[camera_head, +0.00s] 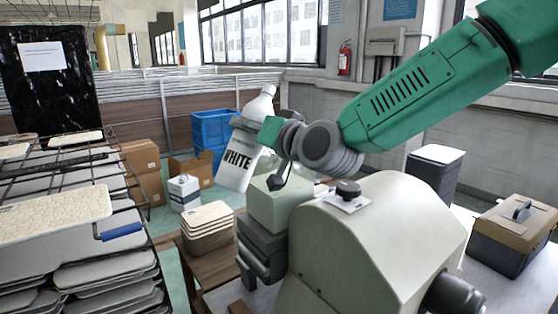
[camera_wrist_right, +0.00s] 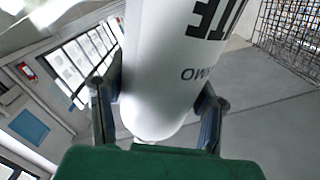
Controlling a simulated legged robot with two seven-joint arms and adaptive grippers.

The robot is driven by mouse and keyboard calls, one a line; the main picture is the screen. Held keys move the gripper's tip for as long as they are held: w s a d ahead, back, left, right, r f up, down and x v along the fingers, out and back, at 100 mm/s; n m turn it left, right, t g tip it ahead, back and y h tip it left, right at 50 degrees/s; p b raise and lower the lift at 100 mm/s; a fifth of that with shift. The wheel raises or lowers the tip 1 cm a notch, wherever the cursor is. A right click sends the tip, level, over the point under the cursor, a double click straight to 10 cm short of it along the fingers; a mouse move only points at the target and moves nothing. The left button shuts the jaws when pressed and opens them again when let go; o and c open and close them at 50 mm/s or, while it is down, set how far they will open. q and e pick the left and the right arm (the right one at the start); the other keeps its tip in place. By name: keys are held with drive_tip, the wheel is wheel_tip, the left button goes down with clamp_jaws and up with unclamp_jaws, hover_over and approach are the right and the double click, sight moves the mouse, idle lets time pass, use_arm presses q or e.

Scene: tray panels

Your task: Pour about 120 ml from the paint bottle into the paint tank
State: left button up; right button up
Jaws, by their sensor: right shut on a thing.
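The paint bottle (camera_head: 239,160) is white with dark "WHITE" lettering. It is nearly upright, its capped-looking top leaning a little right. My right gripper (camera_head: 262,133) is shut on it, and in the right wrist view the fingers (camera_wrist_right: 157,103) sit on both sides of the bottle (camera_wrist_right: 165,60). The bottle is held in the air left of a large pale machine (camera_head: 385,225) with a black knob on top. A pale green block (camera_head: 280,206) is at the machine's left end. I cannot tell which part is the paint tank; my arm hides some of this area. My left gripper is out of view.
A wire rack with trays (camera_head: 50,215) fills the left. A stack of trays (camera_head: 208,228) stands below the bottle. A blue crate (camera_head: 212,130) and cardboard boxes (camera_head: 143,160) are behind. A toolbox (camera_head: 512,235) is at right.

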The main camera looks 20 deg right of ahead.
sight(247, 107)
drive_tip(key=shift+a+r+n+b, duration=0.25)
drive_tip(key=shift+n+b, duration=0.1)
drive_tip(key=shift+n, duration=0.65)
wheel_tip(247, 107, up, 7)
drive_tip(key=n+p, duration=0.2)
drive_tip(key=p, duration=0.1)
drive_tip(key=shift+s+a+p, duration=0.1)
drive_tip(key=shift+a+p, duration=0.05)
drive_tip(key=shift+p, duration=0.25)
drive_tip(key=shift+f+n+t+b, duration=0.3)
drive_tip(key=shift+f+n+b, duration=0.2)
drive_tip(key=shift+b, duration=0.15)
drive_tip(key=shift+n+b, duration=0.3)
drive_tip(key=shift+n, duration=0.2)
drive_tip(key=shift+r, duration=0.1)
idle(0.5)
